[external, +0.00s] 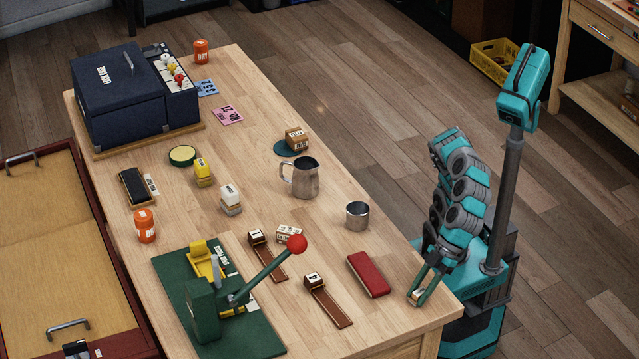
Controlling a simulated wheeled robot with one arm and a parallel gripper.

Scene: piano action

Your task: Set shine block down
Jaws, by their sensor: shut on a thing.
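My gripper (418,297) is at the front right corner of the table, low over the wood or at it. It is shut on a small block (416,294) with a pale face and brownish sides, likely the shine block; its label is too small to read. The fingers hide part of it. I cannot tell whether the block touches the tabletop (400,322).
A red case (368,274) lies just left of my gripper. A steel cup (357,216) and steel pitcher (301,178) stand farther back. Two brown strips with blocks (327,300) and a green press (212,300) are farther left. Bare wood surrounds the corner.

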